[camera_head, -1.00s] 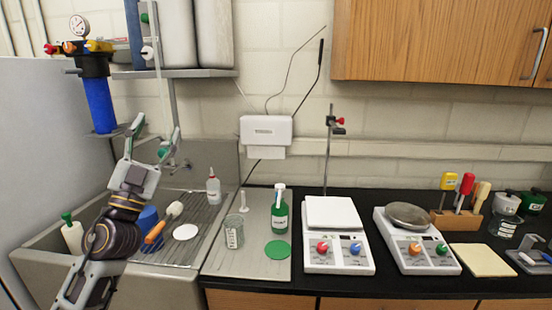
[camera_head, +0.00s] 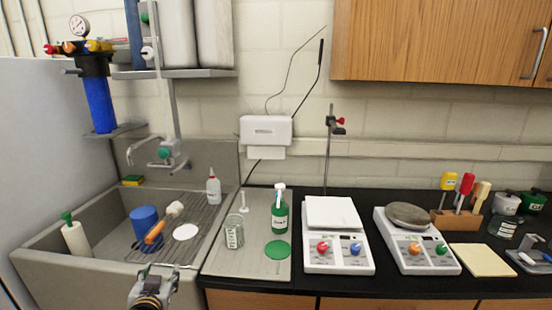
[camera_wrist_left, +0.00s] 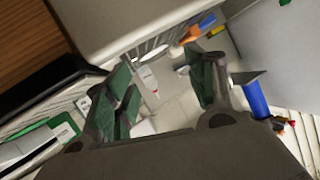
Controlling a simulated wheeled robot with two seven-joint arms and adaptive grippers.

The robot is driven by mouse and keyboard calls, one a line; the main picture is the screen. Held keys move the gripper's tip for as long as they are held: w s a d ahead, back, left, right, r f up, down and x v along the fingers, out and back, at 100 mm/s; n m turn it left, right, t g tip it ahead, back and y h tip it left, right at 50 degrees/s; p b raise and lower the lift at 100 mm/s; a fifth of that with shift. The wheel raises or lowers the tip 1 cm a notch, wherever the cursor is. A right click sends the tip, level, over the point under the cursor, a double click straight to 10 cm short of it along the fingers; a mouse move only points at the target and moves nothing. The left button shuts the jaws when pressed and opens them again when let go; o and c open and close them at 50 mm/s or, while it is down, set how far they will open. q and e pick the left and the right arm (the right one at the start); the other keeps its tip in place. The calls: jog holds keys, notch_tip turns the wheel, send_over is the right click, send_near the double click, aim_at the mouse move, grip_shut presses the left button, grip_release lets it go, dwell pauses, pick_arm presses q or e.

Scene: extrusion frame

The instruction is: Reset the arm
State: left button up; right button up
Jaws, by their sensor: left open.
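My left gripper (camera_head: 153,274) shows at the bottom edge of the head view, in front of the sink's front wall. Most of its arm is out of the picture. In the left wrist view its two green-padded fingers (camera_wrist_left: 163,88) stand wide apart with nothing between them. My right gripper is in neither view.
The sink (camera_head: 62,268) holds a blue cup (camera_head: 145,220), a white bottle with a green cap (camera_head: 75,236) and an orange-handled brush (camera_head: 155,233). The counter to the right carries a green bottle (camera_head: 279,214) and two white instruments (camera_head: 338,258).

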pick_arm(q)
jog(key=s+d+f+m+g+h, duration=0.15)
jog(key=s+d+f+g, duration=0.3)
jog(key=s+f, duration=0.5)
jog(key=s+d+f+m+g+h, duration=0.1)
jog(key=s+d+f+g+h, duration=0.3)
jog(key=s+f, duration=0.55)
jog(key=s+f+g+y, duration=0.1)
jog(key=s+f+g, duration=0.15)
jog(key=f, duration=2.95)
jog(key=s+a+f, duration=0.3)
jog(key=s+f, duration=0.6)
jog(key=s, duration=0.2)
jog(key=s+a+f, duration=0.4)
jog(key=s+f, duration=0.6)
jog(key=s, duration=0.1)
jog(key=shift+s+f+g+y, duration=0.15)
jog(key=shift+f+g+y, duration=0.15)
jog(key=shift+g+y, duration=0.1)
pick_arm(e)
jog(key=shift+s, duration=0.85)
